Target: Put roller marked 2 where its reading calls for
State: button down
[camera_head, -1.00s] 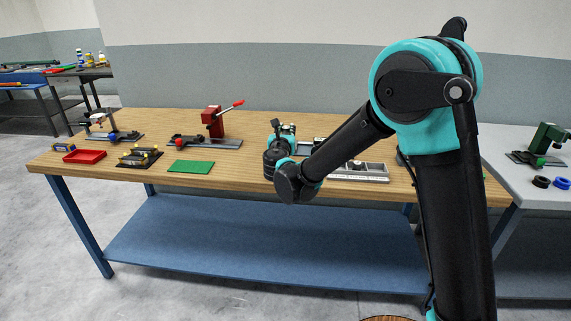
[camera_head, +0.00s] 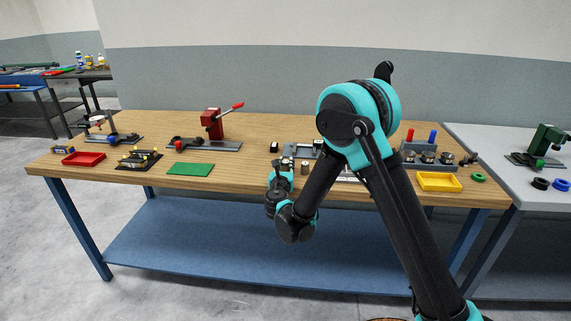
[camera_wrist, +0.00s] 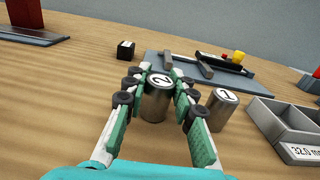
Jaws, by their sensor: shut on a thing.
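The roller marked 2 (camera_wrist: 155,103) is a short metal cylinder with a dark 2 on its top face. In the wrist view it is upright between the fingers of my gripper (camera_wrist: 160,74), which is shut on it. I cannot tell whether it touches the table. My gripper (camera_head: 287,163) is over the front middle of the wooden table in the head view, where the held roller is hard to make out. The roller marked 1 (camera_wrist: 220,108) stands upright just right of the held one; it also shows in the head view (camera_head: 305,168).
A grey compartment tray labelled 32.0 mm (camera_wrist: 285,120) is to the right. A grey plate with bars (camera_wrist: 240,84) and a black block (camera_wrist: 126,49) lie beyond. A green mat (camera_head: 190,169), red tray (camera_head: 84,158), red press (camera_head: 212,123) and yellow tray (camera_head: 439,182) are on the table.

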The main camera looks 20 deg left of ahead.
jog(key=c, duration=1.3)
grip_release()
jog(key=shift+f, duration=0.1)
jog(key=shift+o, duration=0.2)
jog(key=shift+r, duration=0.2)
jog(key=v, duration=1.2)
jog(key=shift+s+f, duration=0.1)
